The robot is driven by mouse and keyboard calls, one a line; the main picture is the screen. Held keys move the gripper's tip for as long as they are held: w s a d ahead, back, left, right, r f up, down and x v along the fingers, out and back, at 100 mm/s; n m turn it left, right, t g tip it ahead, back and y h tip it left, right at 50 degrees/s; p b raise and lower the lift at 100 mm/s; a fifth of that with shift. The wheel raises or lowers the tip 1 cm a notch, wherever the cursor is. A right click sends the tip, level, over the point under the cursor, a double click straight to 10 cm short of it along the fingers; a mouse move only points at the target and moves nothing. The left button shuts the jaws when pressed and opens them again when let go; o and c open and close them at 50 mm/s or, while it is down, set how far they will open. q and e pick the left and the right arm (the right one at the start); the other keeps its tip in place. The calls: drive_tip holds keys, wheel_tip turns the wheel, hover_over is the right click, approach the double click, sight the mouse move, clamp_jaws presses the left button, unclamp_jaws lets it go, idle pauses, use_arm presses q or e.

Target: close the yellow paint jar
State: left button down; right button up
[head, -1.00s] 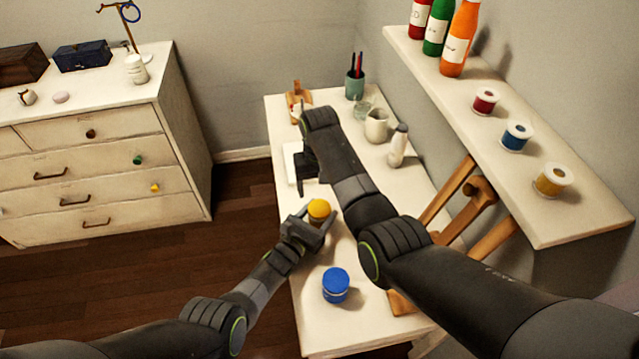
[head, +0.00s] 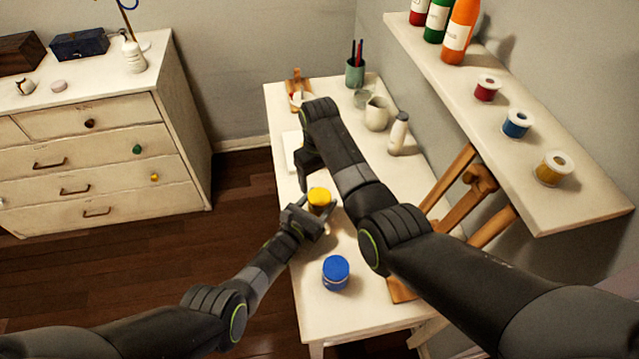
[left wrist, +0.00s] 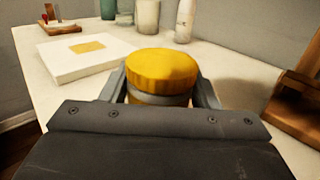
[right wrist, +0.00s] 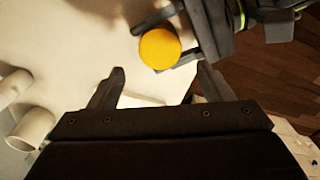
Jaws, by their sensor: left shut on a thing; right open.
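The yellow paint jar (head: 319,199) stands on the white table, its yellow lid on top; it also shows in the left wrist view (left wrist: 162,70). I cannot tell whether the lid is tight. My left gripper (head: 322,218) is shut on the jar's body below the lid, one finger on each side. My right gripper (head: 304,183) is open and empty, pointing down above the table just beyond the jar. In the right wrist view the round lid (right wrist: 160,48) lies past the open fingertips (right wrist: 163,75), apart from them.
A blue-lidded jar (head: 336,272) stands nearer on the table. A flat white box (left wrist: 85,58), a grey-white pitcher (head: 376,114), a white bottle (head: 398,134) and a brush cup (head: 355,72) stand farther back. A wall shelf (head: 540,205) and wooden easel (head: 455,190) are at the right.

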sight(320, 196)
drive_tip(key=shift+f, duration=3.35)
drive_tip(key=c, duration=1)
drive_tip(key=shift+c, duration=0.2)
drive_tip(key=m, duration=0.3)
drive_tip(key=shift+m, duration=0.3)
drive_tip(key=o, duration=1.1)
drive_tip(key=shift+c, duration=0.2)
